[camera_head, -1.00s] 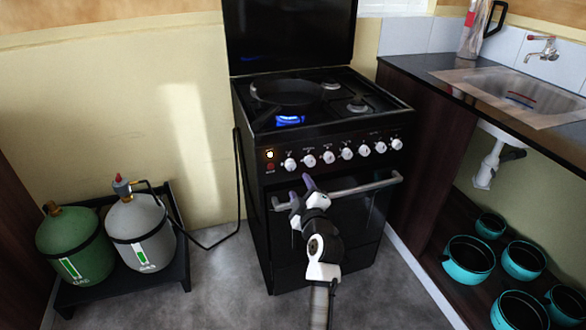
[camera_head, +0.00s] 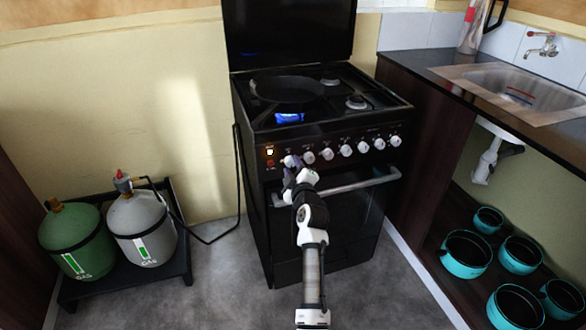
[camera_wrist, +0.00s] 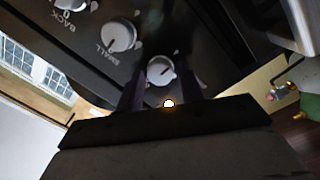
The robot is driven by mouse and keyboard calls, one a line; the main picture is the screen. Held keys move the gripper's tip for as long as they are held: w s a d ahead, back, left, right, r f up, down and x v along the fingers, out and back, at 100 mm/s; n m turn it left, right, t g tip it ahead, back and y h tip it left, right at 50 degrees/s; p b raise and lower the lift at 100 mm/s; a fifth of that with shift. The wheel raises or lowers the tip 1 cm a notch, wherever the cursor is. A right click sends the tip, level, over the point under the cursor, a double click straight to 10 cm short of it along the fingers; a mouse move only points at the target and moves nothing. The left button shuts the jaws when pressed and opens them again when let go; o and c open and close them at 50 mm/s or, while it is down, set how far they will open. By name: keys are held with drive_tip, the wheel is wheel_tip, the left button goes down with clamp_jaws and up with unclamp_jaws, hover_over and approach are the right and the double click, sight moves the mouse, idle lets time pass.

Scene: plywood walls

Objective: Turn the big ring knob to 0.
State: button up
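The black stove (camera_head: 340,185) has a row of white knobs on its front panel. My gripper (camera_head: 291,168) is at the leftmost knob (camera_head: 288,160), partly hiding it in the head view. In the wrist view this knob (camera_wrist: 160,70) lies between the two dark fingers of my gripper (camera_wrist: 158,88), with a gap on each side; I cannot tell its depth. Its dark pointer line is slanted, and its label is not readable. The neighbouring knob (camera_wrist: 118,35) is marked SMALL. A blue flame (camera_head: 289,117) burns at the front left burner, under the black pan (camera_head: 288,90).
The oven handle bar (camera_head: 345,188) runs just below the knobs. Two gas cylinders, green (camera_head: 72,238) and grey (camera_head: 140,225), stand on a black stand at the left. A counter with a sink (camera_head: 520,90) and teal pots (camera_head: 467,254) are at the right.

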drive_tip(key=c, duration=0.6)
